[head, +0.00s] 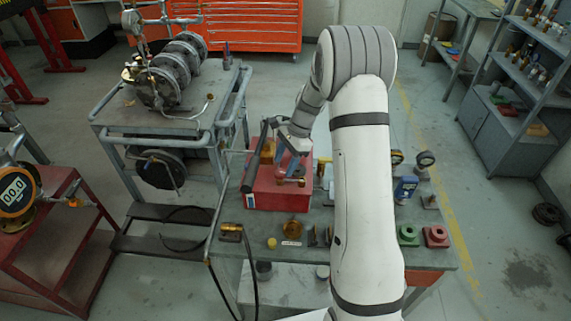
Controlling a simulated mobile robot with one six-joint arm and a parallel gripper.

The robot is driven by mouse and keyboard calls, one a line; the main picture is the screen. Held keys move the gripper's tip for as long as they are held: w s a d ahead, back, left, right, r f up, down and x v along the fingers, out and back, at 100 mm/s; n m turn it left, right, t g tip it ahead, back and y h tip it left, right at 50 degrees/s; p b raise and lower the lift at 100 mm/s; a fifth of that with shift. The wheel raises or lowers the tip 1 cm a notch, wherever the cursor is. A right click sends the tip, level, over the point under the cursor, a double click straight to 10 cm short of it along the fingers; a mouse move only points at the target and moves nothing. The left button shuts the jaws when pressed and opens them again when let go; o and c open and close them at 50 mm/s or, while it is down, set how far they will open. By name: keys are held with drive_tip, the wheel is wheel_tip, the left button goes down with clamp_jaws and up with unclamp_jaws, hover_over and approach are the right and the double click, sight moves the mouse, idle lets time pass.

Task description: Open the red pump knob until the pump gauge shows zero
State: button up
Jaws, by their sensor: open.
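A red box-shaped unit (262,196), seemingly the pump, sits on the grey worktable (330,252), with a long black lever (256,157) at its left. My gripper (291,166) is open and pointed down just above the unit's top, right of the lever. Small orange-red and brass-coloured parts (291,181) show just below the fingers; I cannot tell which is the red knob or whether the fingers touch it. An orange digital gauge (16,190) at the far left seems to read 00.0; I cannot tell whether it is the pump gauge.
Small dial gauges (425,159), a blue device (405,188) and green (408,235) and red blocks (436,236) stand right of my arm. Small parts line the table's front. A grey cart (160,125) with flanged pipework stands left. Shelves (520,80) stand right.

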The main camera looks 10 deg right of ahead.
sight(281, 172)
drive_tip(key=shift+x, duration=1.4)
drive_tip(key=shift+c, duration=0.5)
drive_tip(key=c, duration=0.9)
drive_tip(key=shift+o, duration=0.2)
drive_tip(key=n, duration=0.1)
drive_tip(key=n+g, duration=0.1)
drive_tip(key=shift+w+f+n+b, duration=0.2)
drive_tip(key=shift+n+b, duration=0.1)
drive_tip(key=shift+b, duration=0.1)
drive_tip(key=shift+s+r+n+g+h, duration=0.1)
drive_tip(key=shift+n+g+h, duration=0.25)
drive_tip(key=shift+n, duration=0.75)
drive_tip(key=o, duration=1)
drive_tip(key=shift+r, duration=0.1)
drive_tip(key=shift+c, duration=0.2)
